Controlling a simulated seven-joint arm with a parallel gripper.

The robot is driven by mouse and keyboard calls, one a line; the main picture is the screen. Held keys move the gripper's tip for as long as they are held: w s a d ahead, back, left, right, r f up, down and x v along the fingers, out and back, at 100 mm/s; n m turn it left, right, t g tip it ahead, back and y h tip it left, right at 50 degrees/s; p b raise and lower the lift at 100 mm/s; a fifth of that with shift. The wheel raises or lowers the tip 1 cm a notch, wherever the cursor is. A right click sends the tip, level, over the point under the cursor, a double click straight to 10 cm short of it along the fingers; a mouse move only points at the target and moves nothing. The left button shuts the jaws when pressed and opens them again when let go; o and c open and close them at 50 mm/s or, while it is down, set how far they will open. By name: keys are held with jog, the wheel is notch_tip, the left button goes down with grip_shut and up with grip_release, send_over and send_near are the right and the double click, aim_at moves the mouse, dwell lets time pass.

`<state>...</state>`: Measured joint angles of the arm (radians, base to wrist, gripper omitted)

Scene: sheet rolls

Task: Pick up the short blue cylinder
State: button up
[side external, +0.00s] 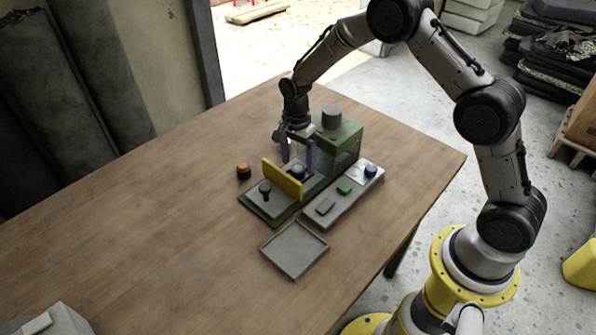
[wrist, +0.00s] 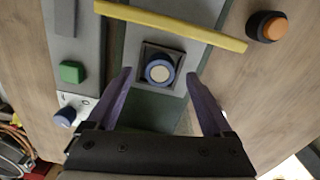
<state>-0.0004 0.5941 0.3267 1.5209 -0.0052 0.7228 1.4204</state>
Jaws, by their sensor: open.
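A short blue cylinder (wrist: 159,72) with a pale round top sits in a dark square holder on the machine's grey bed, in the wrist view. It also shows in the side external view (side external: 298,171), partly covered by my gripper and the yellow bar. My gripper (wrist: 158,78) is open, with its two fingers on either side of the cylinder, slightly short of it in the wrist view. In the side external view my gripper (side external: 299,160) points down over the cylinder. Whether the fingers touch it cannot be told.
A yellow bar (side external: 282,179) stands just beside the cylinder. A green machine block (side external: 338,138) rises behind my gripper. A panel with a green button (side external: 344,188) and blue knob (side external: 371,171) lies alongside. An orange-topped button (side external: 243,170) and empty grey tray (side external: 294,249) are on the table.

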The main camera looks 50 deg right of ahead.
jog(key=shift+f, duration=0.55)
grip_shut()
